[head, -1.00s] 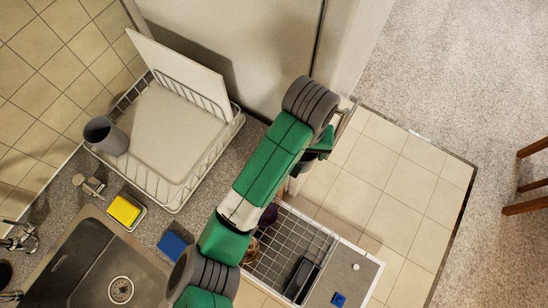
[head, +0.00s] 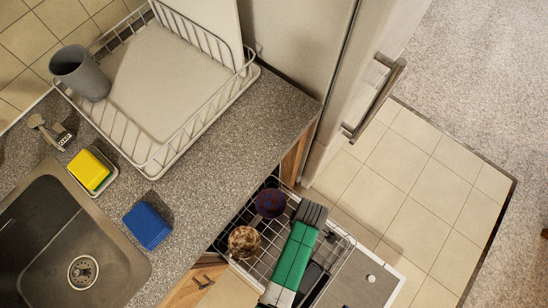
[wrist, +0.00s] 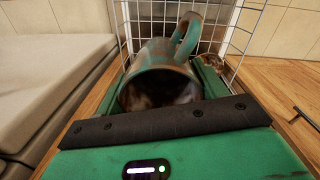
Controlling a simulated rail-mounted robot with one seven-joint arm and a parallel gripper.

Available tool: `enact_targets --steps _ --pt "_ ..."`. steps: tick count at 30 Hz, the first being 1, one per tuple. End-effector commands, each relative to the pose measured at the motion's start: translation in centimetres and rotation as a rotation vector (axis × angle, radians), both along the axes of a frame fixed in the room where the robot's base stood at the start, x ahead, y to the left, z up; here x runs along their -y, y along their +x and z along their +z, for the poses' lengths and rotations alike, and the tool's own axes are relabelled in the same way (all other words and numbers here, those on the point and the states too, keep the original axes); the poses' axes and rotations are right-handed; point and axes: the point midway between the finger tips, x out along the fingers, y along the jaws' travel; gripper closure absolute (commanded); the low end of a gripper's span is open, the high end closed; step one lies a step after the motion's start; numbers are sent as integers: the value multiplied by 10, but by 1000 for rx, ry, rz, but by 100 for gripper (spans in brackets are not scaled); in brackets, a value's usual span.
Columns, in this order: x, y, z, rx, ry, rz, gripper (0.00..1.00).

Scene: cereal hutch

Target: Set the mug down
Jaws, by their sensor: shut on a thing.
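The mug (wrist: 160,68) has a mottled green and brown glaze and fills the middle of the wrist view. It lies tilted, with its dark open mouth facing the camera and its handle up. My gripper (wrist: 163,82) is shut on it, with green finger parts at both sides. White wire grid stands close behind the mug; I cannot tell whether the mug touches it.
A dark purple vessel (head: 270,203) and a brown-and-cream one (head: 243,241) stand in the wire rack's left side. A grey cup (head: 80,72) sits in the white dish drainer (head: 160,163). The counter holds a yellow sponge (head: 88,170) and a blue sponge (head: 147,226).

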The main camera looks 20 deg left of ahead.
Motion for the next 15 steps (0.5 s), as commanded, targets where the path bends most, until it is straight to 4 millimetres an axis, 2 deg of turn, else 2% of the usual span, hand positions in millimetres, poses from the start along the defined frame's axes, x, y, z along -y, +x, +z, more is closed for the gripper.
enact_targets --steps 1,6,10,12,15 --pt "-2 -21 -41 -7 -3 52 61" --pt "-16 -85 -123 -7 -1 220 61" --pt "-26 -126 -165 -3 0 308 61" --pt "-31 -142 -179 -2 0 340 61" --pt "-35 -156 -189 0 0 366 61"
